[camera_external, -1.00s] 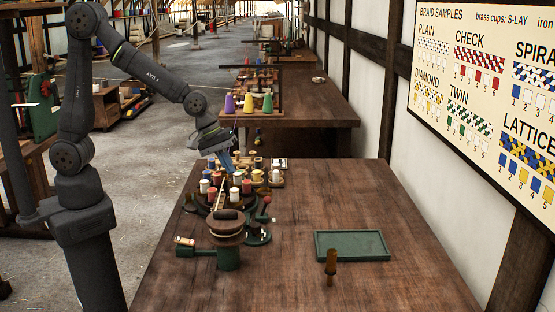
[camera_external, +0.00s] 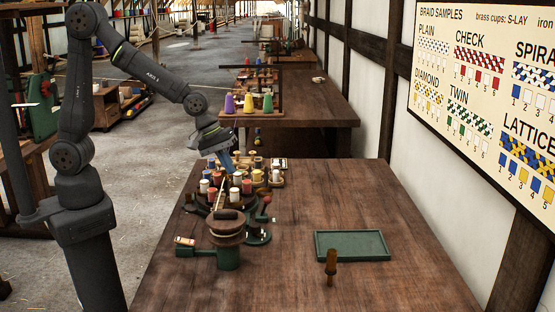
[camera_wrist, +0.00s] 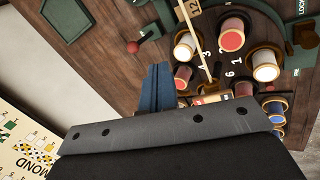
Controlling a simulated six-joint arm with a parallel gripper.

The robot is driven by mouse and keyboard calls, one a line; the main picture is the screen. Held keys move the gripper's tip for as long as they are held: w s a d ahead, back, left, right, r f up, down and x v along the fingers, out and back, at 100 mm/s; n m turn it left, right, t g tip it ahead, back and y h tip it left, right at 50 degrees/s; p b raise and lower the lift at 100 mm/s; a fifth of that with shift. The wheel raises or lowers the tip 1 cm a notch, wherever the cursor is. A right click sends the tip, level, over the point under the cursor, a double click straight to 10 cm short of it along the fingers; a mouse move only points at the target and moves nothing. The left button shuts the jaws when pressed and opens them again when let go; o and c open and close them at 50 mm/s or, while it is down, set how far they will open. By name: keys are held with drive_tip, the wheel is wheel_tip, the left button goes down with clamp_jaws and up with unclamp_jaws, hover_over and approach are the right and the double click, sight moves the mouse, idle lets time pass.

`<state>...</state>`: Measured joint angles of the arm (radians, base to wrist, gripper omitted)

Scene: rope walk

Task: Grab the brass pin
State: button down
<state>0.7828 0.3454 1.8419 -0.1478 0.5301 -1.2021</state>
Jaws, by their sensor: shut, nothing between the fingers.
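My gripper (camera_external: 227,163) is over the back part of the bobbin machine, its blue fingers pointing down. In the wrist view its blue fingers (camera_wrist: 156,88) are shut together with nothing between them. The round dark deck (camera_wrist: 232,75) carries numbers and several red, white and yellow bobbins. A thin tan, brass-coloured rod (camera_wrist: 198,42) slants across the deck, to the right of the fingers and apart from them. I cannot tell whether it is the brass pin; no other pin is clear. Part of the deck is hidden behind my gripper.
A red-knobbed lever (camera_external: 265,202) stands at the deck's right side. In front is a green post with a round wooden top (camera_external: 227,230). An empty green tray (camera_external: 352,234) and an upright brown peg (camera_external: 331,265) stand to the right. The table's right side is mostly clear.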

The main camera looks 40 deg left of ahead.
idle(0.4)
drive_tip(key=c, duration=1.1)
unclamp_jaws()
drive_tip(key=shift+c, duration=0.2)
wheel_tip(320, 180, up, 7)
drive_tip(key=m+g, duration=0.2)
drive_tip(key=m, duration=2.1)
hover_over(331, 250)
drive_tip(key=a, duration=0.6)
drive_tip(key=shift+h, duration=0.3)
drive_tip(key=x, duration=0.7)
drive_tip(key=s+x, duration=0.1)
drive_tip(key=x, duration=0.3)
drive_tip(key=shift+s, duration=0.1)
drive_tip(key=shift+x, duration=2.95)
